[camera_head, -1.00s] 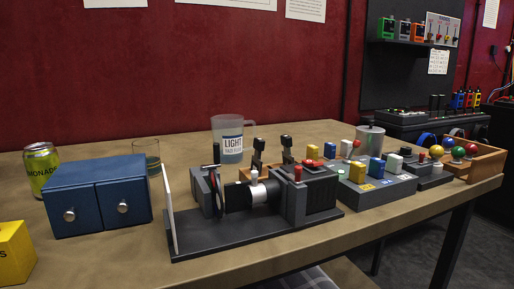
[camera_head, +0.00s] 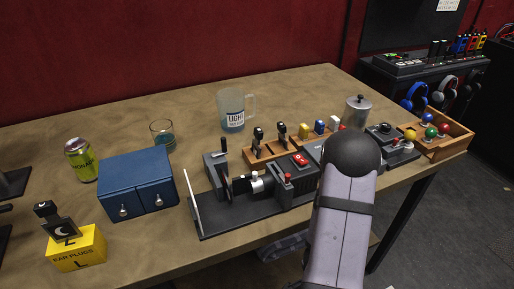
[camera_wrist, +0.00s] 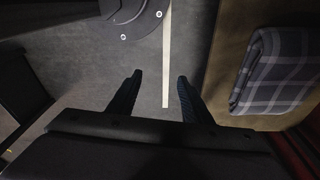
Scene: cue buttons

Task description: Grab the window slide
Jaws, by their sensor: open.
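Two black-knobbed pieces that look like slides, a left one (camera_head: 258,137) and a right one (camera_head: 281,132), stand upright in a wooden rack (camera_head: 262,154) behind the projector-like device (camera_head: 232,208). I cannot read their pictures, so I cannot tell which is the window slide. A dark piece with a moon mark (camera_head: 62,225) stands at the yellow ear plugs box (camera_head: 80,258) at the left. My gripper (camera_wrist: 159,84) is open and empty in the wrist view, over the grey floor, away from the rack. It does not show in the head view, where my arm's link stands at the right.
A blue two-drawer box (camera_head: 135,175), a can (camera_head: 80,160), a glass (camera_head: 162,135) and a mug (camera_head: 232,110) stand on the table. A metal canister (camera_head: 356,110) and a wooden ball tray (camera_head: 447,137) are at the right. A plaid cloth (camera_wrist: 275,70) lies beside the floor area.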

